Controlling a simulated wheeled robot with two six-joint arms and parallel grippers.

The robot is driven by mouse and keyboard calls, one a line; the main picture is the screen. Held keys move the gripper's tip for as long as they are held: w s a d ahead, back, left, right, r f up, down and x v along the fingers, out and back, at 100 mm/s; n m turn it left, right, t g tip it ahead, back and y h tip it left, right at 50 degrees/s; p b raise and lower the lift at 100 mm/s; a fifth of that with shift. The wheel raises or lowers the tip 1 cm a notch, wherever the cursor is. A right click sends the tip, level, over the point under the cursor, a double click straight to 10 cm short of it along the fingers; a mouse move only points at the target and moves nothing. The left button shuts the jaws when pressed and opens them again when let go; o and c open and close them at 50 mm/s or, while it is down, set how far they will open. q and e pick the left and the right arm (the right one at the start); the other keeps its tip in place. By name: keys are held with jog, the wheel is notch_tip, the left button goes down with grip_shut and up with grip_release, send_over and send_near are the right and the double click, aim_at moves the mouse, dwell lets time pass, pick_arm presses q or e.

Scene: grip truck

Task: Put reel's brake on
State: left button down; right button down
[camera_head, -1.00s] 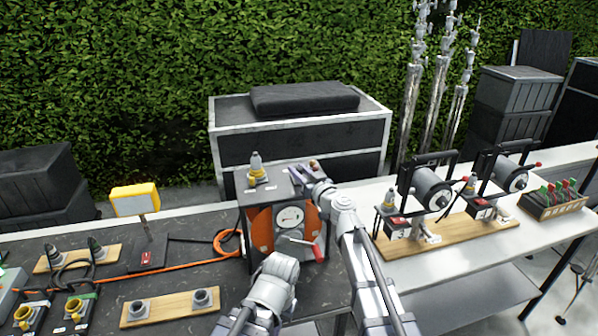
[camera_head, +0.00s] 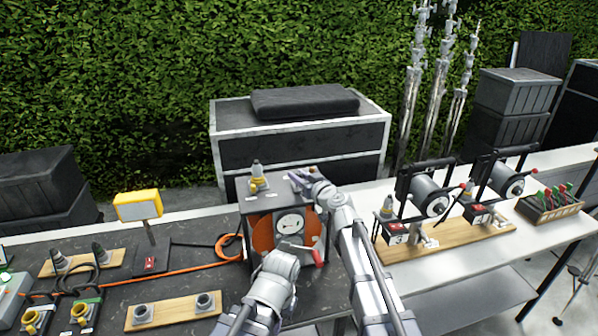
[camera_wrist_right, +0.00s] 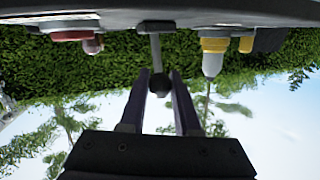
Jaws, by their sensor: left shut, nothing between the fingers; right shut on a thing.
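The reel (camera_head: 265,232), an orange drum in a dark box frame, stands at the middle of the table. Its red crank handle (camera_head: 318,256) is at its lower right front. My right gripper (camera_head: 297,181) is at the top of the reel's box. In the right wrist view, a lever with a round black knob (camera_wrist_right: 159,83) sits between the fingers of my right gripper (camera_wrist_right: 160,78), which are shut on it. My left gripper (camera_head: 300,247) is shut and empty in front of the drum, close to the crank; whether it touches is unclear.
A grey and yellow connector (camera_head: 257,178) stands on the reel box's top left, near my right gripper. Two smaller reels (camera_head: 428,190) stand on a wooden board at right.

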jog(key=w+g+h+p, duration=0.1)
jog(key=g+p, duration=0.1)
jog(key=p, duration=0.1)
jog(key=w+m+g+p, duration=0.1)
jog(key=w+g+p, duration=0.1)
jog(key=p, duration=0.2)
jog(key=w+a+g+h+p, duration=0.1)
jog(key=g+p, duration=0.1)
jog(key=p, duration=0.2)
jog(key=shift+w+r+g+h, duration=0.2)
jog(key=shift+r+g+h, duration=0.1)
jog(key=shift+w+a+f+m+g+h+p, duration=0.1)
jog(key=shift+w+f+m+g+h+p, duration=0.15)
jog(key=shift+g+p, duration=0.35)
jog(key=shift+w+a+f+m+g+h+p, duration=0.15)
jog(key=shift+w+f+g+p, duration=0.1)
jog(key=shift+g+p, duration=0.35)
jog(key=shift+f, duration=0.1)
jog(key=c, duration=0.7)
grip_release()
jog(key=shift+o, duration=0.4)
